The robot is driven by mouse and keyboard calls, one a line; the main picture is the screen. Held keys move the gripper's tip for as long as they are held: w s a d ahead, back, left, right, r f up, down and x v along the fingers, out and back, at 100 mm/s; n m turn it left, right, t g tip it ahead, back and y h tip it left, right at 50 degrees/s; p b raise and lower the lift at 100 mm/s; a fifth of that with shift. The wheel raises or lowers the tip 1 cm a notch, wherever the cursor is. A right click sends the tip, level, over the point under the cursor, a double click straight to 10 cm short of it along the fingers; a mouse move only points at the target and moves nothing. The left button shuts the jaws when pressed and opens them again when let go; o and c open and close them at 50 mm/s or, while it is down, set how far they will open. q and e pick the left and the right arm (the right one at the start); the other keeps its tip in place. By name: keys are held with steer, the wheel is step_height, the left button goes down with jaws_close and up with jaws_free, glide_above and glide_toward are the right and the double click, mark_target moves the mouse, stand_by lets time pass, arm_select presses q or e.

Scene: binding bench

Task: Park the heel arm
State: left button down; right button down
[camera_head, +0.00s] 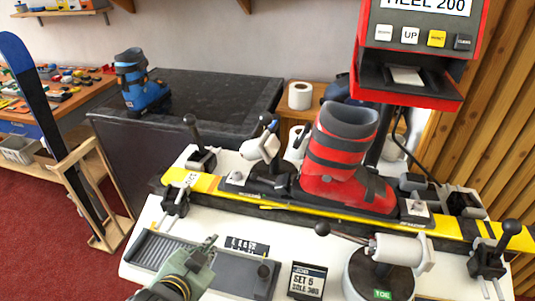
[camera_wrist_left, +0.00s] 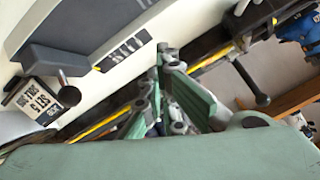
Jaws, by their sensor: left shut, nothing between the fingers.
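A white-headed arm (camera_head: 262,147) with a dark handle stands behind the heel of the red boot (camera_head: 345,160); it looks like the heel arm. The boot stands upright on the yellow ski (camera_head: 290,213). A second white-headed arm (camera_head: 400,252), on a round base marked TOE, stands in front with its black knob (camera_head: 322,229) pointing left. My left gripper (camera_head: 211,243) is shut and empty above the bench, near the ribbed tray, apart from the heel arm. Its green fingers show in the left wrist view (camera_wrist_left: 163,62). My right gripper is not in view.
Black-handled clamps (camera_head: 200,150) hold the ski at its ends. A ribbed tray (camera_head: 152,250) and a small setting sign (camera_head: 306,281) lie in front. The display (camera_head: 420,30) reading HEEL 200 overhangs at right. A blue boot (camera_head: 143,85) stands on a dark counter behind.

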arm_select(q)
steer(key=w+d+r+m+t+h, duration=0.2)
steer(key=w+d+r+m, duration=0.1)
steer(key=r, duration=0.3)
steer(key=w+d+r+m+t+h, duration=0.2)
steer(key=d+r+m, duration=0.1)
steer(key=r, duration=0.3)
steer(key=m+t+h, duration=0.1)
steer(key=m+h, duration=0.4)
steer(key=m, duration=0.1)
glide_toward(270, 149)
steer(key=s+d+r, duration=0.3)
steer(key=s+r, duration=0.1)
steer(key=p+x, duration=0.3)
steer(key=x, duration=0.6)
steer(key=a, duration=0.1)
steer(key=w+a+f+p, duration=0.1)
steer(key=a, duration=0.1)
steer(key=shift+w+f, duration=0.15)
steer(key=shift+f, duration=0.2)
